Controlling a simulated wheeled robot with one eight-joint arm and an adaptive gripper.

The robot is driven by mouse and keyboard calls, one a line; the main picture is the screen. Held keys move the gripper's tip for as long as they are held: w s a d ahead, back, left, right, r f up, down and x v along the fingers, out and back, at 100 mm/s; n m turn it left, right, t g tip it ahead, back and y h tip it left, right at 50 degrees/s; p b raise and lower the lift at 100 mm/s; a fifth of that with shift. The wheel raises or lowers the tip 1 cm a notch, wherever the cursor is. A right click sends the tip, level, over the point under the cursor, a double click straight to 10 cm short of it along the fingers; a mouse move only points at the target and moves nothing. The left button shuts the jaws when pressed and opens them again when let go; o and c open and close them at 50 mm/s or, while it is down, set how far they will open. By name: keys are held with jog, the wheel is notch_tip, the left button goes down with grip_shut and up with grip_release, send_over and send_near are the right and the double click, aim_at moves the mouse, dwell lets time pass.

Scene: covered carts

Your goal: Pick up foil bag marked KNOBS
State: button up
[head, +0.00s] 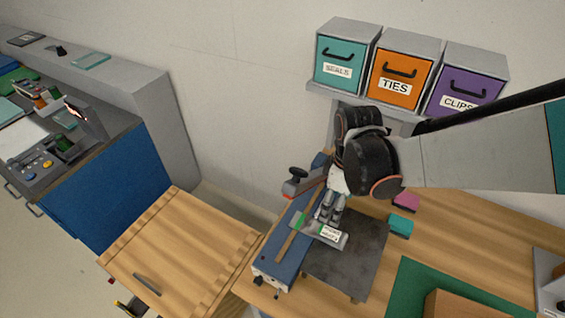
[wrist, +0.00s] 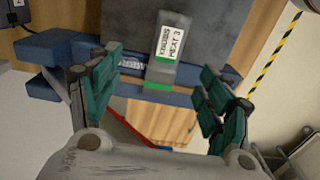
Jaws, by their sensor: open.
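The foil bag (head: 313,231) is grey with green bands and a white label. My gripper (head: 328,212) is over the bag in the head view. In the wrist view my gripper (wrist: 158,88) is open, with one green-padded finger on each side of the bag and visible gaps between. Nothing is held.
Bins marked SEALS (head: 340,68), TIES (head: 402,75) and CLIPS (head: 465,88) stand on a shelf behind. Pink (head: 406,202) and teal (head: 400,226) blocks lie right of the plate. A green mat (head: 405,290) with a box is at front right.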

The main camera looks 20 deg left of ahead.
aim_at(327, 232)
jog(key=f+b, duration=0.2)
jog(key=f, duration=0.2)
jog(key=s+f+b, duration=0.1)
jog(key=f+b, duration=0.1)
jog(key=f, duration=0.2)
jog(key=f+b, duration=0.3)
jog(key=f, duration=0.1)
jog(key=shift+s+a, duration=0.25)
jog(key=shift+a, duration=0.1)
jog(key=c, duration=1.1)
